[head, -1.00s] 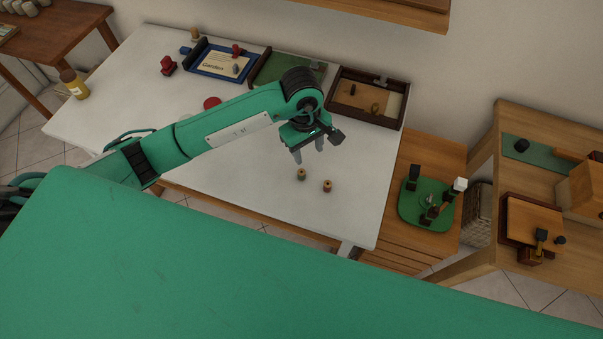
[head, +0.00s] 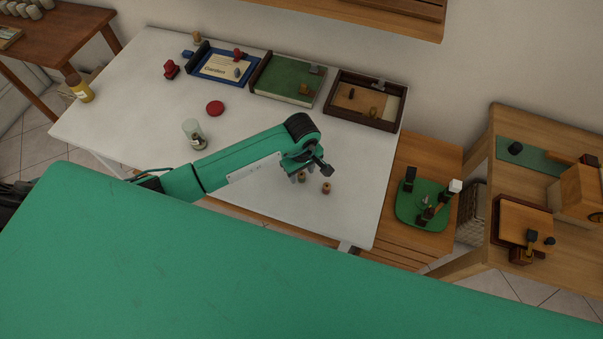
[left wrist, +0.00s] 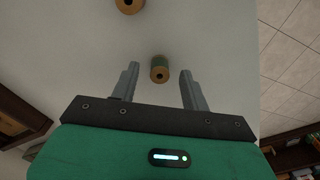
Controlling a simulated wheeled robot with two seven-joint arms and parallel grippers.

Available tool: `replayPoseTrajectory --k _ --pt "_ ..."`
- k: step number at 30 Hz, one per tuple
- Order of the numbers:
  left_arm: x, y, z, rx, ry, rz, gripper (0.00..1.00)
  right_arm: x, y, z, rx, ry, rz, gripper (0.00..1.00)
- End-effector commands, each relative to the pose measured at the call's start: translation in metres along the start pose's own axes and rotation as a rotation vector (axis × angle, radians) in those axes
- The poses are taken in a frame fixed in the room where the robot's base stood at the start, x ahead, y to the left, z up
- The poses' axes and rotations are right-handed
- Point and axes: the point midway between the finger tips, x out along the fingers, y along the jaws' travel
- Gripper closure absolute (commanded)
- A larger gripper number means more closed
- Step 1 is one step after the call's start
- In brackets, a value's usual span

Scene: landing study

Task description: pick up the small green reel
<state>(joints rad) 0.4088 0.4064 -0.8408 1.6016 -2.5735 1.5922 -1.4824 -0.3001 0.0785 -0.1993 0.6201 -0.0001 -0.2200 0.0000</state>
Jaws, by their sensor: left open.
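The small green reel (head: 302,177) stands on the white table near its front right part, partly hidden by my left gripper (head: 303,174). In the left wrist view the green reel (left wrist: 159,69) has a green middle and tan ends, and lies between the tips of my open left gripper (left wrist: 160,72). Clear space shows on both sides, and I cannot tell how far below the fingertips it is. A second reel, reddish (head: 326,188), stands just to the right; its tan end (left wrist: 129,5) shows at the top of the left wrist view. My right gripper is not in view.
On the white table (head: 140,90) are a glass jar (head: 194,133), a red disc (head: 215,108), and blue (head: 226,67), green (head: 285,80) and dark brown (head: 364,102) trays along the back. The table's right edge is close to the reels.

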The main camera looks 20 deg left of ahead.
Motion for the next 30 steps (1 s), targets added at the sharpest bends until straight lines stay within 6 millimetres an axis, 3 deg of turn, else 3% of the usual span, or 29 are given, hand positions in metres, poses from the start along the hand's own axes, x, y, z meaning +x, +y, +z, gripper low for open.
replayPoseTrajectory --k 5,12,20,30 --pt "0.017 0.0 0.0 -0.001 0.0 -0.001 0.54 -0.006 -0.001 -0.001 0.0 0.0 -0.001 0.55" --pt "0.019 0.0 0.0 0.0 0.0 0.001 0.54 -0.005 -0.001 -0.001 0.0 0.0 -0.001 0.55" --pt "0.019 0.0 0.0 0.0 0.0 0.0 1.0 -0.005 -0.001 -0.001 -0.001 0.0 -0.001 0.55" --pt "0.016 0.0 0.0 0.001 0.001 0.001 1.0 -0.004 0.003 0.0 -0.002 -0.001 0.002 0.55"
